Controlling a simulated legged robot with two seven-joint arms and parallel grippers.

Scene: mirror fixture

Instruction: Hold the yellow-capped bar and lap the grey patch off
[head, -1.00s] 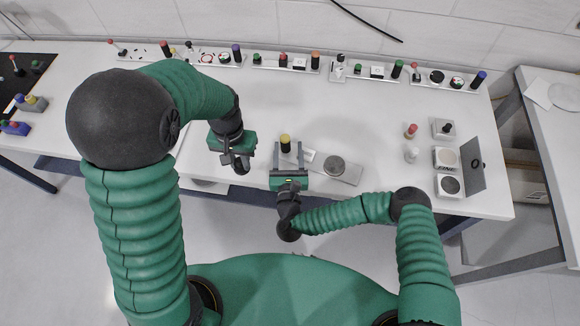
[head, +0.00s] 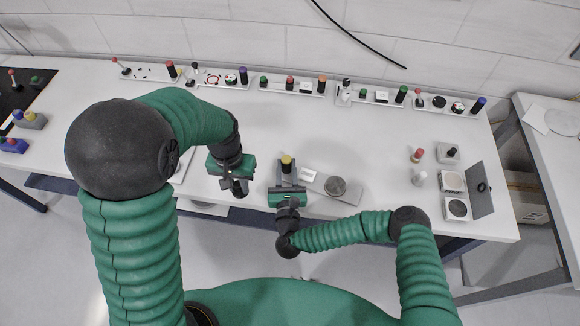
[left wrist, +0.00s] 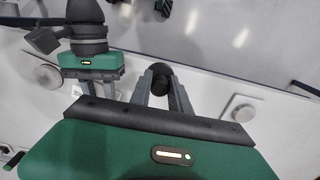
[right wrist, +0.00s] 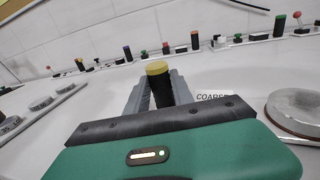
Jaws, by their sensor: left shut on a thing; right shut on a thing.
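The yellow-capped bar (head: 287,160) is dark and upright in the head view. My right gripper (head: 288,178) is shut on it; the right wrist view shows its yellow cap (right wrist: 157,68) above the fingers. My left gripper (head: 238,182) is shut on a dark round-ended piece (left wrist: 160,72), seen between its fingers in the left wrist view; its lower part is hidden. A grey disc (head: 336,186) sits on a plate right of the bar; it also shows in the right wrist view (right wrist: 300,108). I cannot make out a separate grey patch.
Several coloured knobs on strips line the back edge. A grey upright panel (head: 481,190) and square blocks stand at the right.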

